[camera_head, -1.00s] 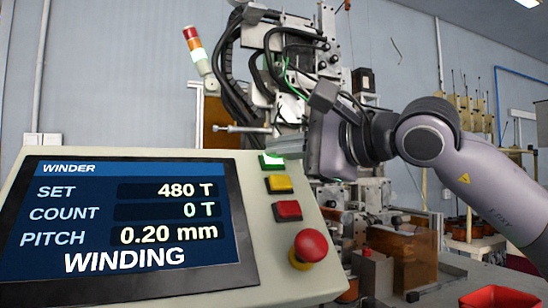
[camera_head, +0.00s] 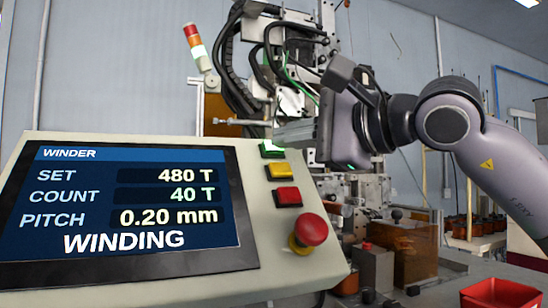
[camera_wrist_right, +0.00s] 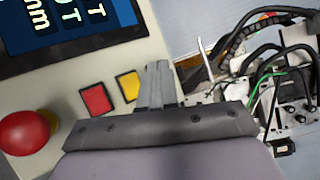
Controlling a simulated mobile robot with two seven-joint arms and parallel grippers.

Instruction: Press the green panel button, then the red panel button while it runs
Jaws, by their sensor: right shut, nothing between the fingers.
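The sloped winder panel (camera_head: 150,284) fills the lower left of the head view. Its screen (camera_head: 120,205) reads WINDING, SET 480 T, COUNT 40 T. Down its right side sit the green button (camera_head: 271,151), a yellow button (camera_head: 279,170) and the red button (camera_head: 287,196). The red button also shows in the right wrist view (camera_wrist_right: 96,100), where the green one is hidden. My right gripper (camera_head: 279,138) is shut and empty, its tips just above and beside the green button; whether they touch it I cannot tell. My left gripper is out of view.
A red mushroom knob on a yellow base (camera_head: 311,229) stands just below the red button. The winding machine (camera_head: 290,70) with cables rises behind the panel. A signal tower (camera_head: 196,45) stands behind it. A red bin (camera_head: 502,293) lies at the lower right.

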